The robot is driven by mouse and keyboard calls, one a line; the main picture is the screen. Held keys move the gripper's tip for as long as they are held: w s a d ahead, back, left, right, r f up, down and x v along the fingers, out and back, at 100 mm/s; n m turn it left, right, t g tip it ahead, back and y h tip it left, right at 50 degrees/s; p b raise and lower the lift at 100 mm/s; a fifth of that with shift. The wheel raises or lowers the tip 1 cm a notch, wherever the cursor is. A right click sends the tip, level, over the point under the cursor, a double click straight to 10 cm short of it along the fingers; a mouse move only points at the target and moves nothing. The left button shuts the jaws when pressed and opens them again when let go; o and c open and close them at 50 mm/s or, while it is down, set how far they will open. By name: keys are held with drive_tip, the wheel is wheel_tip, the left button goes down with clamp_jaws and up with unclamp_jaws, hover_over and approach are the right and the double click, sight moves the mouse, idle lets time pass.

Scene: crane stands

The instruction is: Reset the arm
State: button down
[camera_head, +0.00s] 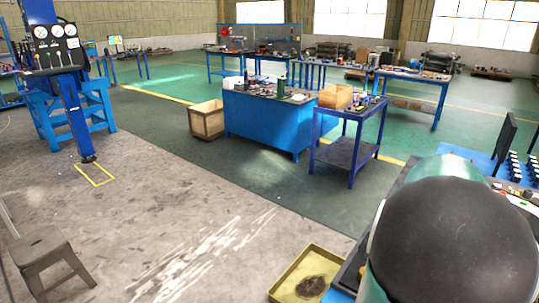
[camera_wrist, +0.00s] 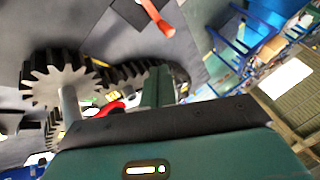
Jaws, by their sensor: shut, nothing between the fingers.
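My gripper (camera_wrist: 158,86) shows in the wrist view as a dark green finger part standing above the black edge of its green housing. It is shut, with nothing seen held in it. The view is tilted, and the housing hides what lies below. In the head view, a large black rounded part of my own arm fills the lower right corner, and my gripper is not seen there.
In the wrist view, a grey toothed gear (camera_wrist: 60,82) and a red-handled tool (camera_wrist: 155,15) lie near the gripper. The head view shows a blue workbench (camera_head: 262,122), a wooden crate (camera_head: 206,119), a stool (camera_head: 42,252) and a yellow tray (camera_head: 288,272). The left floor is largely clear.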

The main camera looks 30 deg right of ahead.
drive_tip(key=w+a+r+n+t+y, duration=0.1)
drive_tip(key=w+a+r+n, duration=0.15)
drive_tip(key=a, duration=0.65)
drive_tip(key=w+a+r+n+y, duration=0.1)
drive_tip(key=w+a+n, duration=0.3)
drive_tip(key=a, duration=0.5)
drive_tip(key=w+a+r+n+t+y, duration=0.1)
drive_tip(key=w+a+r+n+y, duration=0.2)
drive_tip(key=a, duration=0.6)
drive_tip(key=s+a+f+n, duration=0.1)
drive_tip(key=s+a+n, duration=0.3)
drive_tip(key=a, duration=0.7)
drive_tip(key=s+a+f+n+g, duration=0.1)
drive_tip(key=s+a+n, duration=0.3)
drive_tip(key=a, duration=0.7)
drive_tip(key=shift+s+a+n+y, duration=0.3)
drive_tip(key=shift+n+y, duration=0.1)
drive_tip(key=shift+n, duration=0.55)
drive_tip(key=shift+d, duration=0.15)
